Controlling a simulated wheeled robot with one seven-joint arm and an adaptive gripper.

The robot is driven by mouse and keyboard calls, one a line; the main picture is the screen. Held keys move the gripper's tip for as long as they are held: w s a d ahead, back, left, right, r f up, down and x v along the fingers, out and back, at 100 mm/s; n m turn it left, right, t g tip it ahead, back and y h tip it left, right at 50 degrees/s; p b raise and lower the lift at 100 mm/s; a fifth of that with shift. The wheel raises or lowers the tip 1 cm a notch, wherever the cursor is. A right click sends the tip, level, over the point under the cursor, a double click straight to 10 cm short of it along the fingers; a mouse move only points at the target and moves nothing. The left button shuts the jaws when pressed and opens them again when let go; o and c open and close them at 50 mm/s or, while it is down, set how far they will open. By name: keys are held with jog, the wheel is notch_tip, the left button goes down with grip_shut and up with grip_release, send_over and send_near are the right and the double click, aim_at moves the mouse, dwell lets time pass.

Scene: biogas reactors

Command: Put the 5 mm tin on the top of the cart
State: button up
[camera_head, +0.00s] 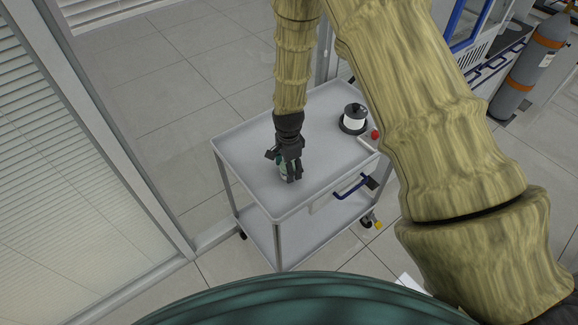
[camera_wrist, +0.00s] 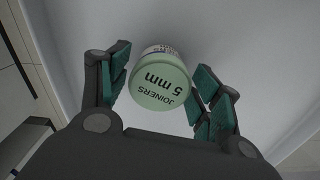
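The 5 mm tin (camera_wrist: 162,82) has a pale green lid reading "JOINERS 5 mm" and sits between the fingers of my gripper (camera_wrist: 163,68) in the wrist view. The right finger is at or very near its side, while a narrow gap shows by the left finger. The fingers look spread around it, not closed on it. In the head view my gripper (camera_head: 288,175) is low over the top of the grey cart (camera_head: 240,150), and the tin (camera_head: 283,169) is mostly hidden behind the fingers. The tin appears to stand on the cart top; its base contact is hidden.
A black and white container (camera_head: 354,119) and a small red object (camera_head: 375,134) are at the cart's right end. The left part of the top is clear. A glass partition (camera_head: 70,150) stands to the left.

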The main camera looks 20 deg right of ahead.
dwell(0.3)
notch_tip(320, 180, up, 12)
jog(key=b, duration=0.4)
jog(key=shift+r, duration=0.15)
dwell(0.4)
